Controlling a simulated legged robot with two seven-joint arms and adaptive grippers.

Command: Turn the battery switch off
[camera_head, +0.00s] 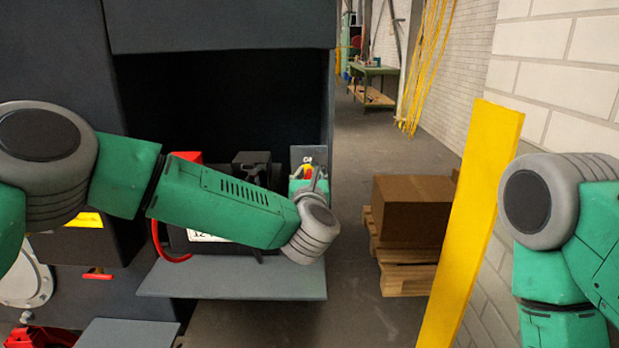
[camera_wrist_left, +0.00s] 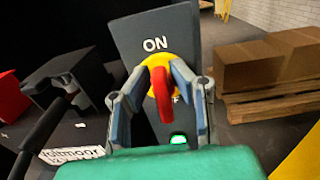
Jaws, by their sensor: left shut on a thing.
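The battery switch has a red handle (camera_wrist_left: 162,92) on a yellow round base (camera_wrist_left: 154,62), mounted on a grey panel (camera_wrist_left: 125,35) marked "ON". In the left wrist view my left gripper (camera_wrist_left: 160,88) has its fingers on both sides of the red handle and is shut on it. In the head view the switch (camera_head: 308,170) is small, at the right end of the chassis bay, partly hidden by my left gripper (camera_head: 309,178). My right arm shows at the right edge of the head view, but its gripper is out of view.
A battery (camera_wrist_left: 75,85) with a white label stands left of the switch, with a red cable (camera_head: 165,245) beside it. A grey shelf (camera_head: 235,285) lies below. A cardboard box (camera_head: 410,210) on a pallet (camera_head: 405,275) and a yellow post (camera_head: 470,220) stand to the right.

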